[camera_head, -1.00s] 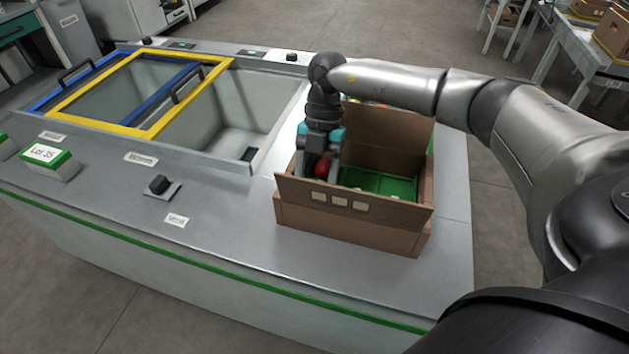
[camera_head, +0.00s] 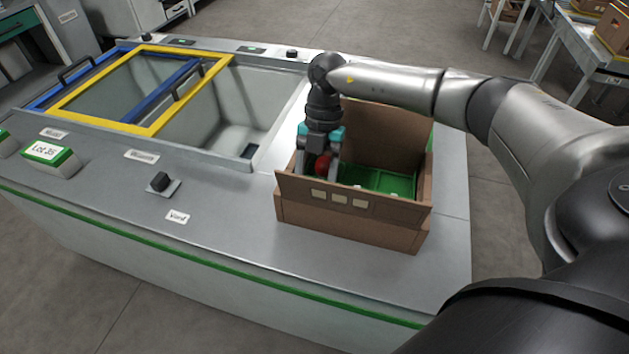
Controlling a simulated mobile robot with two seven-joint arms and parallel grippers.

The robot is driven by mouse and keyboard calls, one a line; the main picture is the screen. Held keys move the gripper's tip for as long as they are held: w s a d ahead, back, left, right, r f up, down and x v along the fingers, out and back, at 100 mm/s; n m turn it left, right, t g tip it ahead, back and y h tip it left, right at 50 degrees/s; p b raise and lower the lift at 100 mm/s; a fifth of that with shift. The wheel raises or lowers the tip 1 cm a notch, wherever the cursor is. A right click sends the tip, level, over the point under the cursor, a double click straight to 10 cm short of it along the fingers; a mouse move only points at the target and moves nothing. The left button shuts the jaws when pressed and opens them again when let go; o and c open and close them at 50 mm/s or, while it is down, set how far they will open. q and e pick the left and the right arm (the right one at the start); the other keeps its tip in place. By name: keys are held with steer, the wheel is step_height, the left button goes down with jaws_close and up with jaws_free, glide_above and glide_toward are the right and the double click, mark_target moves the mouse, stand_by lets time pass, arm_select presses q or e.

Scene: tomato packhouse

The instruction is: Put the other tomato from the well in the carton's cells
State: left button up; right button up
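A red tomato (camera_head: 323,166) is between the fingers of my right gripper (camera_head: 319,165), which points down inside the left part of the brown carton (camera_head: 356,222). The gripper looks shut on the tomato. The carton has a green cell insert (camera_head: 386,181), partly hidden by the front wall, so I cannot tell whether the tomato touches a cell. The well (camera_head: 222,137) is left of the carton, its right part uncovered; no tomato shows in the visible part. My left gripper is not in view.
A yellow-framed lid (camera_head: 137,128) and a blue-framed lid (camera_head: 37,104) cover the left of the well. The counter front is clear.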

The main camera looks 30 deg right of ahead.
steer(key=o, duration=1)
steer(key=shift+c, duration=0.5)
steer(key=shift+c, duration=1.2)
